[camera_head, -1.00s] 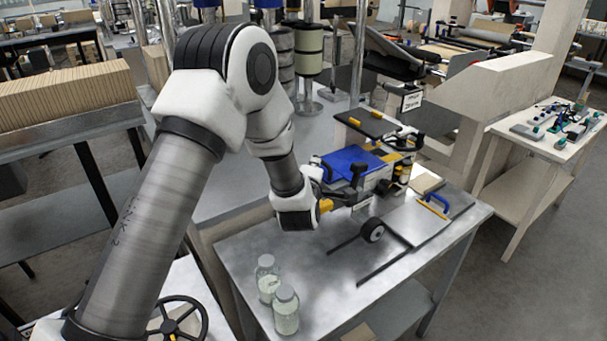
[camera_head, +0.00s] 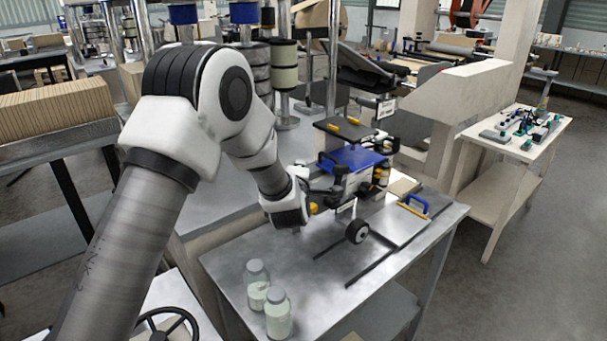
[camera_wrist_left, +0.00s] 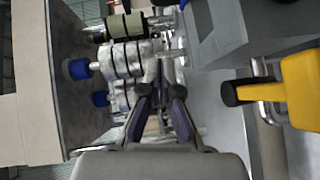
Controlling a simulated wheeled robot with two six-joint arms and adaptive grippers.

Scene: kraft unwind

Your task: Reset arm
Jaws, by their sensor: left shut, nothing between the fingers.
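My left arm comes in from the left in the head view and reaches over the metal table (camera_head: 225,262). My left gripper (camera_head: 324,192) is beside the device with a blue tray (camera_head: 356,159), on its near left side; whether they touch I cannot tell. In the left wrist view the gripper (camera_wrist_left: 161,70) is shut, with nothing held between its dark finger pads. My right gripper is in neither view.
Two glass jars (camera_head: 278,314) stand at the table's near left edge. A side table (camera_head: 491,148) stands right, with floor between. A yellow part (camera_wrist_left: 302,90) is close in the wrist view.

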